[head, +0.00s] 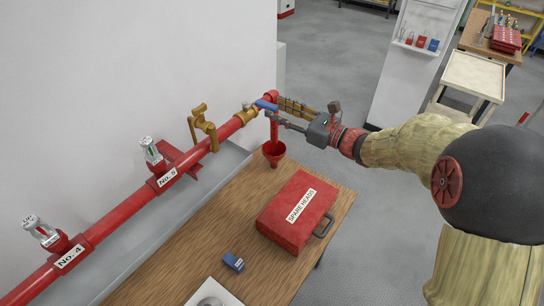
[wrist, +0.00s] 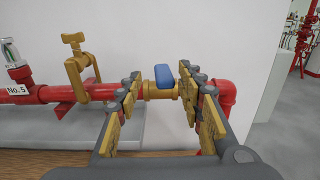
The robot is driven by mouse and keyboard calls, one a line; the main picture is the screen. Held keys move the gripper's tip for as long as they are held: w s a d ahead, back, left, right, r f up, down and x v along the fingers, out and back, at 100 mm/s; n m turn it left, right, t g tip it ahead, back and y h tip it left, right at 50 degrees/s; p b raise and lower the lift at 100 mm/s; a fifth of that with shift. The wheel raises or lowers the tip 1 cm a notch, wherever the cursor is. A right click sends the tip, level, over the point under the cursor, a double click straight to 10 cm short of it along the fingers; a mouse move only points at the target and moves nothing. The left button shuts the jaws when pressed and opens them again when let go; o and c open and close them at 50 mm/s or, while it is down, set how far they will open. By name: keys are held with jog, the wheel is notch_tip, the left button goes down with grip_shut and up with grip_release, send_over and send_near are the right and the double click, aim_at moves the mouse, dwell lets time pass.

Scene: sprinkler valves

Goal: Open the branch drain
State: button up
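The branch drain is a brass valve with a blue lever (head: 266,105) near the right end of the red pipe. My gripper (head: 276,109) is at the valve, reaching in from the right in the head view. In the wrist view, my gripper (wrist: 158,88) has its fingers spread, with the lever and valve between and beyond them. I cannot tell whether a finger touches the lever. Past the valve, the pipe turns down over a red funnel (head: 273,151).
A brass fitting with a T-handle (head: 203,127) stands left of the valve.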

jog(key=s+a+f+n+g+h, duration=0.1)
jog(key=s+n+g, duration=0.2)
jog(key=s+n, duration=0.2)
jog(key=s+a+n+g, duration=0.2)
jog(key=s+n+g, duration=0.1)
jog(key=s, duration=0.8)
jog(key=shift+s+f+n+h+b, duration=0.25)
jog(key=shift+f+n+h+b, duration=0.15)
jog(key=shift+n, duration=0.5)
